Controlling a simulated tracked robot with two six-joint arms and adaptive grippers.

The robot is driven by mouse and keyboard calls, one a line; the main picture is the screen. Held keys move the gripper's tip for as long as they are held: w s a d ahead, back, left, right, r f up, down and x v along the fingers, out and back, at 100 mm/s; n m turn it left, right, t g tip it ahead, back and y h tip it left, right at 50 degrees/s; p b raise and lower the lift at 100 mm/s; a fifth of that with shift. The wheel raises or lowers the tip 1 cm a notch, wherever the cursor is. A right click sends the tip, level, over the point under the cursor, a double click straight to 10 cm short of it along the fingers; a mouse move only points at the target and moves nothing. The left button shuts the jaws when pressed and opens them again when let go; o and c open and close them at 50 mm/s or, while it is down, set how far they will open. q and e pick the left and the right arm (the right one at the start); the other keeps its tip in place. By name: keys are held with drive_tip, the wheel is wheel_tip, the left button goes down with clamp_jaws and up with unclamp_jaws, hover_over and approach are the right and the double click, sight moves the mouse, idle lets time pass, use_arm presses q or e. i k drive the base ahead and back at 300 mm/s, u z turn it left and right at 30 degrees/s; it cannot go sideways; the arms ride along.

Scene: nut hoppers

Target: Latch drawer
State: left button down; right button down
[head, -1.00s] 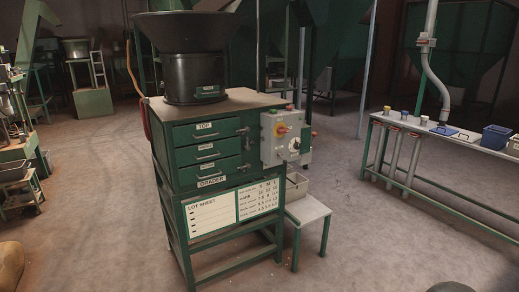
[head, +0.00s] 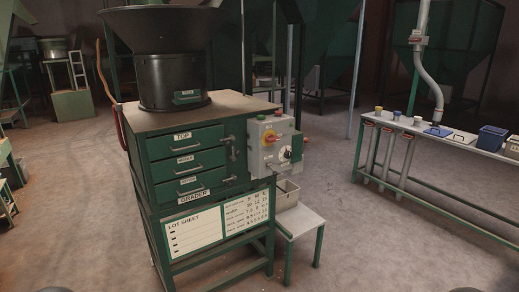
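The green grader cabinet (head: 140,165) stands left of centre, facing me at a slight angle. Its three drawers are stacked: the top drawer (head: 208,136), the middle drawer (head: 212,156) and the bottom drawer (head: 214,176). Each has a bar handle, and all look pushed in flush. Dark latch hardware sits along their right edge, with an upper latch (head: 229,139) and a lower latch (head: 230,181). Which latches are engaged is too small to tell. Neither gripper shows; only dark rounded bits appear at the bottom edge.
A grey control box (head: 270,150) with a red-and-yellow switch juts from the cabinet's right side. Below it, a low stand (head: 300,221) holds a bin (head: 287,194). A long bench (head: 460,150) with cups and bins stands at right. The floor between is clear.

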sight(238, 152)
drive_tip(key=z, duration=0.45)
drive_tip(key=i, duration=1.7)
drive_tip(key=z, duration=0.05)
